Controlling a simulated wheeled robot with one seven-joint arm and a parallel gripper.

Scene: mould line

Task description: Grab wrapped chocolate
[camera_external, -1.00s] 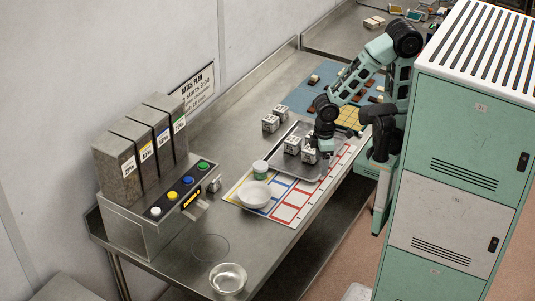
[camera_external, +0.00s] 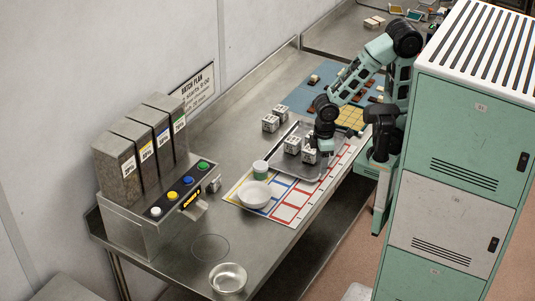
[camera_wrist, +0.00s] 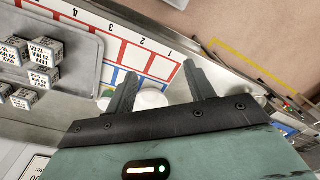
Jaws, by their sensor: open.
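My gripper (camera_external: 325,147) is low over the metal tray (camera_external: 318,172) in the external view, close to the labelled white cubes. In the wrist view its two fingers (camera_wrist: 160,86) are apart with nothing held between them. A white round thing shows beyond them. I cannot pick out a wrapped chocolate for certain. Small brown pieces (camera_external: 370,98) lie on the blue mat (camera_external: 303,97) behind the arm, too small to tell whether they are wrapped. The labelled cubes (camera_external: 292,144) also show at the left of the wrist view (camera_wrist: 44,76).
A white bowl (camera_external: 255,194) and a green jar with a white lid (camera_external: 261,170) stand on the numbered sheet (camera_external: 289,214). A dispenser with coloured buttons (camera_external: 150,190) is at the left. The green cabinet (camera_external: 465,150) stands at the right. The front table is mostly clear.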

